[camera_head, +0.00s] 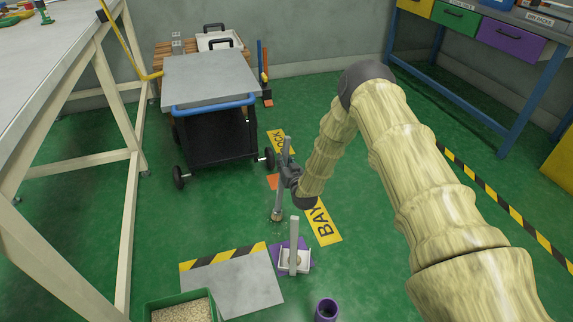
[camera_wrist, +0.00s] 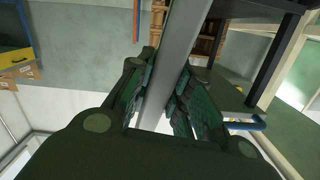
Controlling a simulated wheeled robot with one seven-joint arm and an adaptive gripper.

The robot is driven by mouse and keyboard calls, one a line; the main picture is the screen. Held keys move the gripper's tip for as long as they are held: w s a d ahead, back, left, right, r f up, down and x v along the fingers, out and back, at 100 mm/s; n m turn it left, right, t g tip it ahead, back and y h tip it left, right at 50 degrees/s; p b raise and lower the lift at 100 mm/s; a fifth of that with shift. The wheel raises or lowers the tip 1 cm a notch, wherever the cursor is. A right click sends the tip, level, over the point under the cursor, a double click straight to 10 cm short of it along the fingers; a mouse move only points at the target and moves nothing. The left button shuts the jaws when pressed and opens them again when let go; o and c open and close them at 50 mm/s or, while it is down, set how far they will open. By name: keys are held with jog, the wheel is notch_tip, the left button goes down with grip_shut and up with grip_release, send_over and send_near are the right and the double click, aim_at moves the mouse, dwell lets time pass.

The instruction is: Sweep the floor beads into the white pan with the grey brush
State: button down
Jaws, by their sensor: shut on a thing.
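My gripper (camera_head: 291,177) is shut on the upright handle of the grey brush (camera_head: 280,203). The brush stands nearly vertical, its tan lower end (camera_head: 277,216) at or just above the green floor; contact cannot be told. In the wrist view the grey handle (camera_wrist: 178,55) runs between the dark fingers of my gripper (camera_wrist: 160,98). The white pan (camera_head: 300,268), with an upright grey handle (camera_head: 294,232), sits on a purple mat (camera_head: 278,262) in front of the brush, apart from it. Loose floor beads are too small to make out.
A green bin of tan beads (camera_head: 152,312) stands at the bottom left beside a grey plate (camera_head: 240,288). A purple cup (camera_head: 326,309) stands right of the pan. A black cart (camera_head: 212,82) is behind, a workbench (camera_head: 60,60) at left. Floor to the right is partly behind my arm.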

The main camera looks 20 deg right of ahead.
jog(key=shift+w+d, duration=0.2)
jog(key=shift+d, duration=0.3)
jog(key=shift+w+d, duration=0.15)
jog(key=shift+d, duration=0.3)
jog(key=shift+s+r, duration=0.1)
jog(key=shift+s+f+p, duration=0.2)
jog(key=shift+s+p, duration=0.9)
jog(key=shift+s, duration=0.85)
jog(key=shift+s, duration=0.1)
